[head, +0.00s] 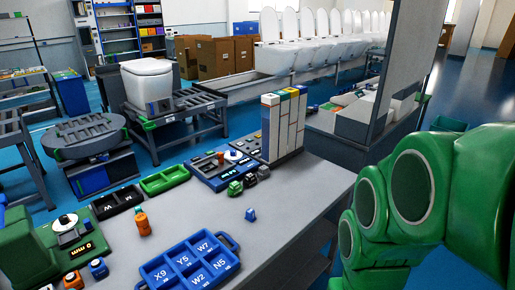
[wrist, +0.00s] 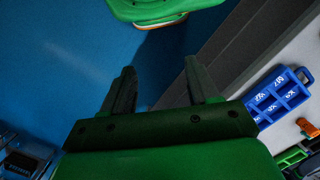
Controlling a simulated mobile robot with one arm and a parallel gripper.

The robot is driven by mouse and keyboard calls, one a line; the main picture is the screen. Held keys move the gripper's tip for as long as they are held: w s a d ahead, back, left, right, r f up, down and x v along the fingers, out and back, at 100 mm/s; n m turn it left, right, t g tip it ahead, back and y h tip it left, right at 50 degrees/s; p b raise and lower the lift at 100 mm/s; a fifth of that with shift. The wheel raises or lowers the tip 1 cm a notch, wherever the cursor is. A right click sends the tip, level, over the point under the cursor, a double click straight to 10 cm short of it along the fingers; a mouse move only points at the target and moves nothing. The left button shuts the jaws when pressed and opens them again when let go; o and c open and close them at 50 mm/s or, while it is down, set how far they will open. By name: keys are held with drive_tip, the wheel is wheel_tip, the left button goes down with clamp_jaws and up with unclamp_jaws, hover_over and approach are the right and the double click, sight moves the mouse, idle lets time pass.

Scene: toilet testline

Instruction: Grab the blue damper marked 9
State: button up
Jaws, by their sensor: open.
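A small blue piece (head: 250,214) stands alone on the grey table, behind the blue labelled tray. It may be the damper, but no 9 can be read on it. Another small blue piece (head: 98,268) with an orange part sits at the table's left, by the green machine; its marking cannot be read either. My gripper (wrist: 157,82) is open and empty in the wrist view, over the blue floor beside the table, apart from both pieces. In the head view my green arm fills the right side and the gripper is not seen.
The blue tray (head: 187,250) has compartments labelled X9, Y5, W7, W2 and N5; it also shows in the wrist view (wrist: 262,124). An orange piece (head: 142,222), a green tray (head: 164,180) and a tall block stack (head: 283,125) stand nearby. The table's right part (head: 300,195) is clear.

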drive_tip(key=w+a+m+y, duration=0.3)
drive_tip(key=w+a+y, duration=0.5)
drive_tip(key=w+a, duration=0.85)
drive_tip(key=m+t+y, duration=0.5)
drive_tip(key=m+t, duration=0.3)
drive_tip(key=m, duration=1)
hover_over(253, 213)
drive_tip(key=s, duration=0.7)
wheel_tip(253, 213, down, 14)
drive_tip(key=w+d+f+m, duration=0.1)
drive_tip(key=f, duration=0.2)
drive_tip(key=w+d+f+m+t+h, duration=0.1)
drive_tip(key=d+f, duration=0.1)
drive_tip(key=f, duration=0.1)
drive_tip(key=w+d+f+m+h, duration=0.1)
drive_tip(key=w+f+m, duration=0.1)
drive_tip(key=f, duration=0.1)
drive_tip(key=shift+d+f+t, duration=0.2)
drive_tip(key=shift+d+t, duration=0.15)
drive_tip(key=shift+t, duration=0.05)
drive_tip(key=shift+x, duration=3.8)
drive_tip(key=shift+s+f, duration=0.1)
drive_tip(key=shift+f, duration=0.05)
